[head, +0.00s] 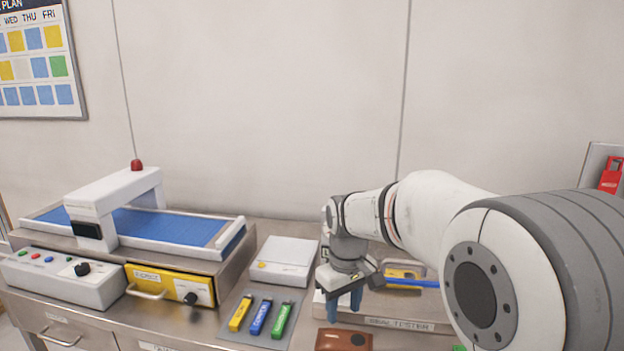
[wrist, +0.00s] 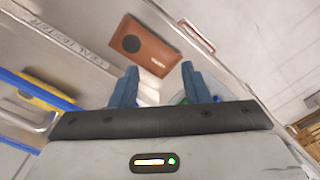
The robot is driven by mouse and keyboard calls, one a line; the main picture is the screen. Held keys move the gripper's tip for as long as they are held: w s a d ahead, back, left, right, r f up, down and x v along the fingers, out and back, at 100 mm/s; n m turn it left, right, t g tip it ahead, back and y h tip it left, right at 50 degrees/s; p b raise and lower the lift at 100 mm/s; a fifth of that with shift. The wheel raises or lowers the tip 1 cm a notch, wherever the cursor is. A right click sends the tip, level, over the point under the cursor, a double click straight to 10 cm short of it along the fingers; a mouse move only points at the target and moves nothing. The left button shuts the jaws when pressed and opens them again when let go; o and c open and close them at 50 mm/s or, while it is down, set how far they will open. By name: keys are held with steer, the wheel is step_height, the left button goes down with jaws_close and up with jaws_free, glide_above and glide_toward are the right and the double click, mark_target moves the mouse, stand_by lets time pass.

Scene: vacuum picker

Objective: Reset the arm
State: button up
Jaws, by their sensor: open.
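My gripper (head: 345,304) hangs over the right part of the metal bench in the head view, with its blue fingers pointing down. In the wrist view the two blue fingers of my gripper (wrist: 158,72) stand apart with nothing held between them. A brown block with a dark round spot (head: 343,341) lies in front of the fingers near the bench's front edge. It also shows in the wrist view (wrist: 150,46), beyond the fingertips and apart from them. My arm reaches in from the right and hides part of the bench.
The seal tester (head: 440,327), with a blue bar and yellow part, sits beside and behind my gripper. A white box (head: 287,259) and a mat with yellow, blue and green sticks (head: 262,315) lie left. A conveyor with a white arch (head: 125,190) stands further left.

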steer(key=s+d+m+t, duration=0.1)
steer(key=s+d+m, duration=0.2)
steer(key=s, duration=0.6)
steer(key=s+d+f+m+t, duration=0.1)
steer(key=s+d+m, duration=0.2)
steer(key=s+d, duration=0.3)
steer(key=s, duration=0.3)
steer(key=shift+s, duration=0.35)
